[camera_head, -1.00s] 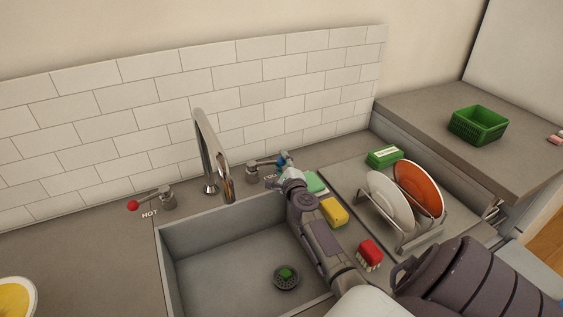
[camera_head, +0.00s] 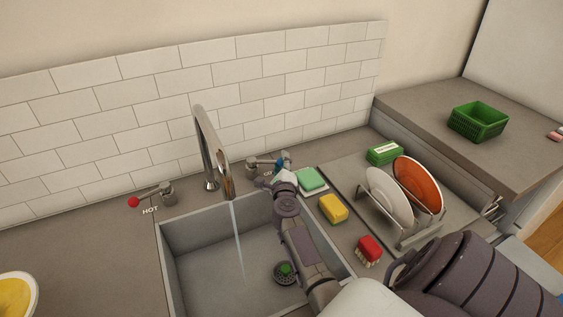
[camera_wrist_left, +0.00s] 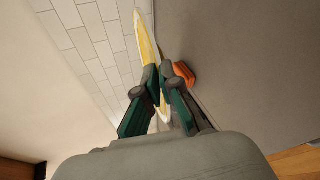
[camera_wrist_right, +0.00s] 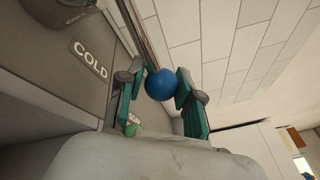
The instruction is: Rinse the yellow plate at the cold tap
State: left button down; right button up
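The yellow plate (camera_head: 14,296), with a pale rim, shows at the lower left edge of the head view. In the left wrist view the plate (camera_wrist_left: 148,40) is seen edge-on, and my left gripper (camera_wrist_left: 160,82) is shut on it. The cold tap's lever (camera_head: 262,161) has a blue knob (camera_wrist_right: 160,85). My right gripper (camera_wrist_right: 158,78) is at the knob, its fingers apart on either side of it; whether they touch it is unclear. Water (camera_head: 237,240) runs from the spout (camera_head: 212,155) into the sink (camera_head: 205,285), away from the plate.
The hot tap (camera_head: 155,195) has a red knob. Right of the sink are a green sponge (camera_head: 311,179), a yellow sponge (camera_head: 333,208), a red brush (camera_head: 369,249) and a rack with a white plate (camera_head: 388,198) and an orange plate (camera_head: 418,185). An orange object (camera_wrist_left: 185,74) lies beside my left gripper.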

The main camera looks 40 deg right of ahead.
jog(key=o, duration=0.4)
jog(key=shift+c, duration=0.2)
jog(key=v, duration=1.2)
jog(key=shift+a+r, duration=0.1)
